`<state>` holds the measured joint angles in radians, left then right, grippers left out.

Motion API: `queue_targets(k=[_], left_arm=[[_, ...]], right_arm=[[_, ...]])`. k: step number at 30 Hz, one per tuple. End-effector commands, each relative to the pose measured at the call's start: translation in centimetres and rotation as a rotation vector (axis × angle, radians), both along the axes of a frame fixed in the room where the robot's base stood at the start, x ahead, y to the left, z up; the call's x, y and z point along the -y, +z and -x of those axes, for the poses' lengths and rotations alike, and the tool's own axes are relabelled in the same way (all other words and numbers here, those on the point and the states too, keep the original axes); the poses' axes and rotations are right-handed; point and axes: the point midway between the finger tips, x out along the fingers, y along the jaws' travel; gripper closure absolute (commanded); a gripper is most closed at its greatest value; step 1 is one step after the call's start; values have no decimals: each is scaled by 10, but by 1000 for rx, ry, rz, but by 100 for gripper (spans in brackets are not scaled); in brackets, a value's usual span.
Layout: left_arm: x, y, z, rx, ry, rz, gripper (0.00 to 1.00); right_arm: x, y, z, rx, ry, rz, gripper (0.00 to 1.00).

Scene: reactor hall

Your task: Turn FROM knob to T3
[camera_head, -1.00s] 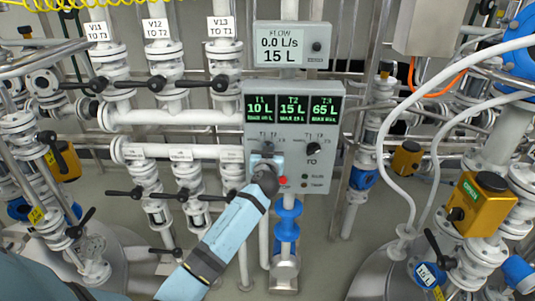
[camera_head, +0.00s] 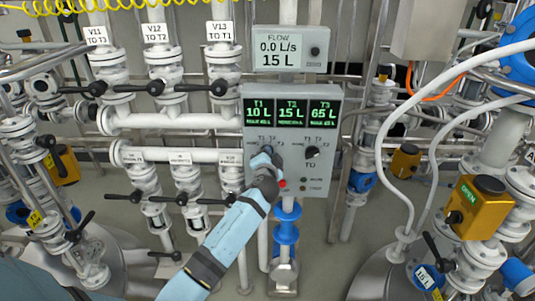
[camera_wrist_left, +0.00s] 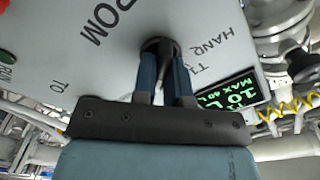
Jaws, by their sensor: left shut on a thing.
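The grey control panel (camera_head: 328,200) stands mid-view, with screens reading T1 10 L, T2 15 L and T3 65 L. The FROM knob (camera_wrist_left: 157,45) is dark and sits between my left gripper's fingers in the wrist view, where the panel lettering is upside down. My left gripper (camera_head: 267,154) is shut on this knob; it also shows in the wrist view (camera_wrist_left: 166,75). The gripper and arm hide most of the knob in the head view, and I cannot tell which mark it points at. The TO knob (camera_head: 312,152) is uncovered to the right. My right gripper is not in view.
A flow display (camera_head: 287,48) above the panel reads 0.0 L/s and 15 L. A red button (camera_head: 281,184) is close to my left gripper. White pipes and black-handled valves (camera_head: 155,87) crowd the left. White hoses (camera_head: 381,130) hang at the right.

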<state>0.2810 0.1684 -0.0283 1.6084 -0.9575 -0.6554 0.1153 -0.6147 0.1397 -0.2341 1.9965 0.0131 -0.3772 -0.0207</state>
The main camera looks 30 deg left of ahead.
Motion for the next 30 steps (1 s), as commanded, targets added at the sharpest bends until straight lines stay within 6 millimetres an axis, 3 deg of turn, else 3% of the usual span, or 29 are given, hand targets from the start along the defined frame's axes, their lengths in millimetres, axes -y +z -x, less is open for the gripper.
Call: queue_targets(k=[9, 25, 26, 27, 29, 30], left_arm=[[0, -1, 0, -62, 2, -99, 100], [0, -1, 0, -74, 1, -119, 100], [0, -1, 0, -74, 1, -119, 83], [0, -1, 0, -74, 1, -119, 74], [0, -1, 0, -73, 1, -118, 62], [0, -1, 0, -73, 1, -118, 62]], right_arm=[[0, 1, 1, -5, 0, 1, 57], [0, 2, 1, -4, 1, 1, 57], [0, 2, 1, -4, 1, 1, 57], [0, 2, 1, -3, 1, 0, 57], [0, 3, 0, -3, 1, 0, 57], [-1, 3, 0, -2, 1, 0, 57]])
